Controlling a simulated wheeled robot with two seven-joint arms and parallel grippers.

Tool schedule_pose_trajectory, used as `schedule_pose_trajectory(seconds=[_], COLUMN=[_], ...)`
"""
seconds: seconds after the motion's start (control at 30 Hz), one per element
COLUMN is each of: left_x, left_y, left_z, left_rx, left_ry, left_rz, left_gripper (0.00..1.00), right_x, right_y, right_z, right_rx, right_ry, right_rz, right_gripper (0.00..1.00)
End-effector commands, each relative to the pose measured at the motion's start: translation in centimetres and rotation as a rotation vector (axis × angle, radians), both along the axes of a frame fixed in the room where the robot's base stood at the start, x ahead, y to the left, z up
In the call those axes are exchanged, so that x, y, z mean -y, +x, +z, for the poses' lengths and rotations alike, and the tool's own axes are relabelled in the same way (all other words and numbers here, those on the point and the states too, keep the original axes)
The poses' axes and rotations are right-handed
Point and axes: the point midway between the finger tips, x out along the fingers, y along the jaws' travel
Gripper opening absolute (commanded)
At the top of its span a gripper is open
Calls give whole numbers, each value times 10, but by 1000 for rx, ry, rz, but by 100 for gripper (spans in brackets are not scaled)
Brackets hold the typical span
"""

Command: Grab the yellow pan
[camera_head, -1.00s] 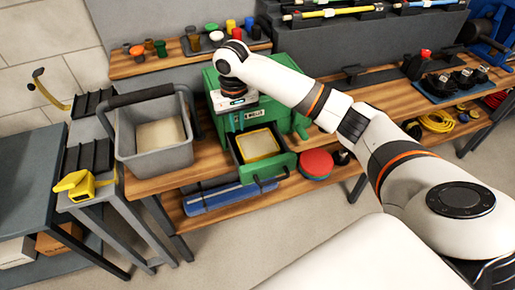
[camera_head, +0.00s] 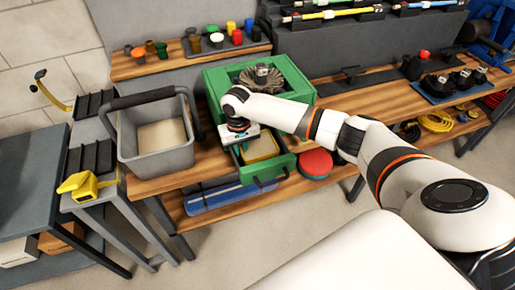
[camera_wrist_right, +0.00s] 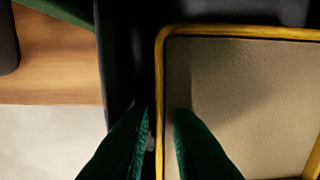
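The yellow pan (camera_head: 263,150) sits in the pulled-out drawer (camera_head: 283,165) of the green cabinet. In the right wrist view the pan (camera_wrist_right: 255,100) has a yellow rim and a grey-beige, speckled inside. My right gripper (camera_head: 240,143) is over the left part of the drawer, pointing down. In the right wrist view its dark green fingers (camera_wrist_right: 161,135) are apart, one on each side of the pan's left rim. I cannot tell how far down they reach or whether they touch it. My left gripper is out of view.
A round wire brush (camera_head: 262,77) rests on top of the green cabinet (camera_head: 290,80). A grey bin (camera_head: 165,160) with a dark handle stands to the left. A red round thing (camera_head: 315,163) lies on the lower shelf at the right. The floor in front is free.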

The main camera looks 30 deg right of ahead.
Motion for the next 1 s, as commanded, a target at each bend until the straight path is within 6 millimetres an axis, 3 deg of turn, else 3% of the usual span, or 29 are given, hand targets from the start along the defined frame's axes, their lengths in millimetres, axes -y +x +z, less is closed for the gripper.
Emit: schedule_pose_trajectory(seconds=[0.23,0.33,0.83,1.0], left_x=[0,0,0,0], left_y=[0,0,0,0], left_z=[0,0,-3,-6], left_rx=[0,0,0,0], left_ry=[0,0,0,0], left_rz=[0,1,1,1], left_gripper=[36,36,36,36], right_x=[0,0,0,-1], right_y=[0,0,-1,-2], right_z=[-2,-2,1,19], right_rx=[1,1,2,5], right_ry=[1,0,1,2], right_rz=[0,0,0,-1], right_gripper=[15,0,0,0])
